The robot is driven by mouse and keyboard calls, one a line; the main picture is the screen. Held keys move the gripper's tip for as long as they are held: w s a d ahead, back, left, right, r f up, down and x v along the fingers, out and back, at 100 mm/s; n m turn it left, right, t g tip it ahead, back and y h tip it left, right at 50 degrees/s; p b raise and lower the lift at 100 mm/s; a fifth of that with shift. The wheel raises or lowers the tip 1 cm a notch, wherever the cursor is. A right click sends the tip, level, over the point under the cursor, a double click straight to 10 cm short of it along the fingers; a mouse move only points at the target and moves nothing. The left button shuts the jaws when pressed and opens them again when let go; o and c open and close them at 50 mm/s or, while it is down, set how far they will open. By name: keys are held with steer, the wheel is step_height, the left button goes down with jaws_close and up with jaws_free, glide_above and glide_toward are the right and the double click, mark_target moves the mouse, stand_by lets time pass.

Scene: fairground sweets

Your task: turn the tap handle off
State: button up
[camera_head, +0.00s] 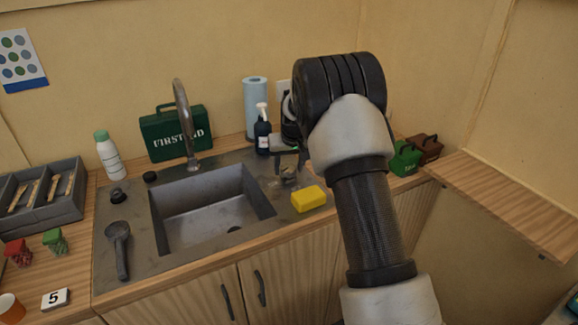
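The grey metal tap (183,112) stands behind the sink, its spout curving up and over the basin (210,205). I cannot make out its handle for certain. My gripper (288,164) is low over the counter, right of the sink and behind the yellow sponge. It is small, dark and partly hidden by my arm, so its opening is unclear. A small greyish shape (288,181) shows just below it; I cannot tell what it is. The tap spout is well to the left of my gripper, apart from it.
A yellow sponge (308,198), a dark pump bottle (262,130) and a blue paper roll (256,104) are close to my gripper. A dark scoop (119,248) lies left of the sink.

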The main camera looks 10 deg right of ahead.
steer(key=c, duration=0.7)
steer(key=shift+a+m+h, duration=0.15)
steer(key=shift+m+h, duration=0.15)
steer(key=shift+m, duration=0.2)
steer(key=shift+m+h, duration=0.4)
steer(key=shift+m, duration=0.7)
steer(key=o, duration=1.1)
steer(key=v, duration=1.7)
steer(key=shift+w+r, duration=0.1)
steer(key=shift+r, duration=0.1)
